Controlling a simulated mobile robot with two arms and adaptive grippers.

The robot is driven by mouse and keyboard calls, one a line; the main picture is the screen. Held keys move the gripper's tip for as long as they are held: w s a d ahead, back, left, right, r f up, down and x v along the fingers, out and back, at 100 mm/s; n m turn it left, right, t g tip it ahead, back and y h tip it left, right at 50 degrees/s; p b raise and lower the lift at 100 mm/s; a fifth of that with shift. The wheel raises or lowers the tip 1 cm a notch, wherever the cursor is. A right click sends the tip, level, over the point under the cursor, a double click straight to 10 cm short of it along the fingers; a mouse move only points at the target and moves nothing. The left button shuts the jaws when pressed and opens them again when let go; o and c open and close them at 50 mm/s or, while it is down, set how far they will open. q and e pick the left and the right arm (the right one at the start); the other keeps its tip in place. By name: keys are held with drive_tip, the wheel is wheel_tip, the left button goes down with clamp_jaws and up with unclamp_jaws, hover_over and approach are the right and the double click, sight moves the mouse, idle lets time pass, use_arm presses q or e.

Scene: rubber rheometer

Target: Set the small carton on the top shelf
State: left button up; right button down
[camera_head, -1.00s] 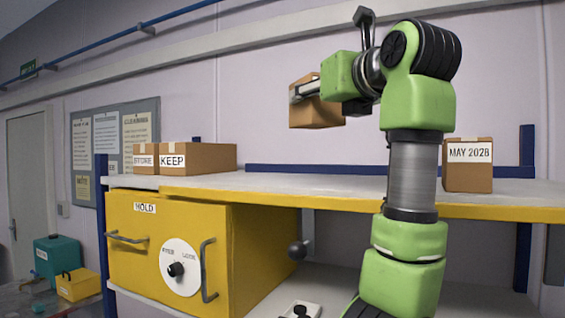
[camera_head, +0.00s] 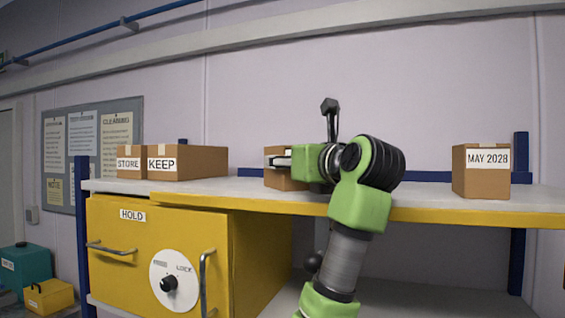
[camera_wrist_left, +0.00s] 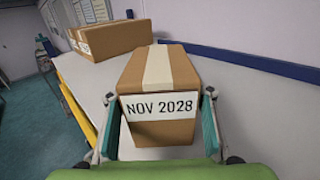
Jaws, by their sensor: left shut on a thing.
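The small carton (camera_wrist_left: 165,132) is brown with pale tape and a NOV 2028 label in the left wrist view. My left gripper (camera_wrist_left: 160,105) is shut on it, one finger on each side. In the head view, the carton (camera_head: 285,181) is partly hidden behind my left gripper (camera_head: 278,160). It appears upright at the level of the white top shelf (camera_head: 425,199), between the cartons at left and right. I cannot tell whether its base touches the shelf. My right gripper is not in view.
STORE (camera_head: 130,161) and KEEP (camera_head: 195,162) cartons stand at the shelf's left. A MAY 2028 carton (camera_head: 482,172) stands at the right. A blue rail (camera_head: 420,176) runs along the back. A yellow HOLD cabinet (camera_head: 130,240) is below. Shelf space around the held carton is clear.

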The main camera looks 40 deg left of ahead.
use_arm(q)
drive_tip(key=shift+s+d+r, duration=0.25)
drive_tip(key=shift+d+f, duration=0.1)
drive_tip(key=shift+d, duration=0.1)
drive_tip(key=shift+w+f, duration=0.1)
drive_tip(key=shift+f, duration=0.05)
drive_tip(key=o, duration=1.4)
drive_tip(key=shift+w, duration=0.1)
drive_tip(key=shift+o, duration=0.2)
drive_tip(key=shift+a, duration=0.15)
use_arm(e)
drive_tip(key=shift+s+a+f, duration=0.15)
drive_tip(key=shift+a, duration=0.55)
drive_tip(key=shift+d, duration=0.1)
